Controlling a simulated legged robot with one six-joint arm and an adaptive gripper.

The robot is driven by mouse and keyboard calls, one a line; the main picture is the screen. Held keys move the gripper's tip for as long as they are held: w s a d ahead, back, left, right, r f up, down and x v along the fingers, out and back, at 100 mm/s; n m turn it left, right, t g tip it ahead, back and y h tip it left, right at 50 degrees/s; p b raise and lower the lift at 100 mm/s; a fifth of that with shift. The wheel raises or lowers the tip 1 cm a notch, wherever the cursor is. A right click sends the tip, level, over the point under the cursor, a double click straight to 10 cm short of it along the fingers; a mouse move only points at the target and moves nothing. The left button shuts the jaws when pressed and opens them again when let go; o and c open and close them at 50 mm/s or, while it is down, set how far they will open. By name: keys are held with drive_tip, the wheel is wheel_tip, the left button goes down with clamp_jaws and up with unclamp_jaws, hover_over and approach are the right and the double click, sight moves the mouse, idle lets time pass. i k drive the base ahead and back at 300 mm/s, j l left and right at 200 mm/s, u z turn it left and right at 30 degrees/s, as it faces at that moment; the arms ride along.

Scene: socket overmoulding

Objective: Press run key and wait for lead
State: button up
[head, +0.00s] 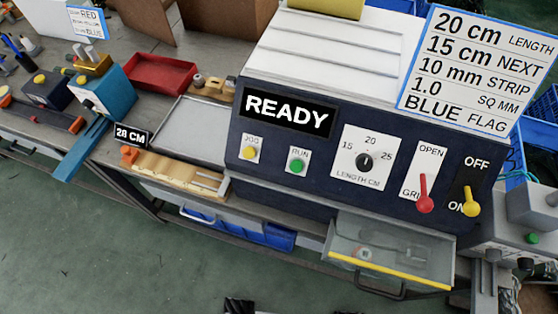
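The dark blue machine (330,165) stands on the bench, its display (287,112) reading READY. The green run key (297,165) sits on a white plate marked RUN, with a yellow key (249,153) on another plate to its left. The length knob (364,161) points up, towards 20. The red lever (424,194) is down at the GRIP end. The yellow switch lever (471,203) is down at ON. No lead is clearly seen in the tray (187,133) left of the machine.
A job card (480,62) lists 20 cm length and blue flag. A clear drawer or guard with a yellow edge (390,272) juts out below the machine. Green floor is open in front.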

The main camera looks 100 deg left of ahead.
sight(295, 166)
drive_tip(key=k+u, duration=0.1)
drive_tip(key=u, duration=3)
drive_tip(key=j+z, duration=0.2)
drive_tip(key=j, duration=0.3)
drive_tip(key=k+j+z, duration=0.15)
drive_tip(key=j, duration=0.35)
drive_tip(key=j+z, duration=0.2)
drive_tip(key=j, duration=0.3)
drive_tip(key=k, duration=0.05)
